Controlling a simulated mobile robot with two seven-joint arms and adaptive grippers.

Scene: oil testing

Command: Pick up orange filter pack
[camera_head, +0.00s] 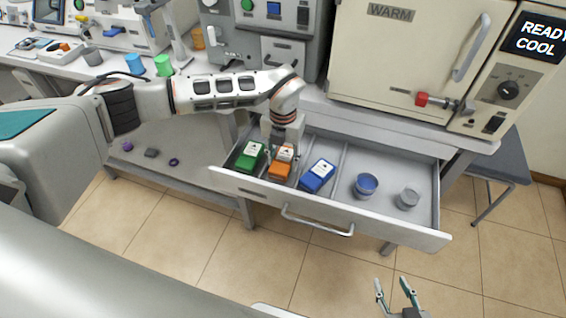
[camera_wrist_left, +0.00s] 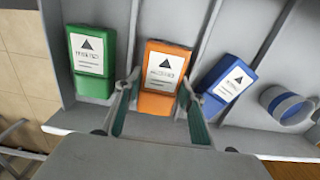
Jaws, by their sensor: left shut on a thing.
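The orange filter pack (camera_head: 279,171) lies in the open drawer, between a green pack (camera_head: 250,156) and a blue pack (camera_head: 318,176). My left gripper (camera_head: 284,148) reaches down into the drawer from above and is shut on the orange pack. In the left wrist view, its two fingers (camera_wrist_left: 158,98) stand on either side of the orange pack (camera_wrist_left: 164,68), whose white label with a black triangle faces up. The gripper hides part of the pack in the head view. My right gripper (camera_head: 397,298) is at the bottom edge, its two fingers apart and empty.
The drawer (camera_head: 422,235) is pulled out under the bench, with thin dividers inside. A cream oven (camera_head: 400,60) marked WARM stands above. The floor in front is clear.

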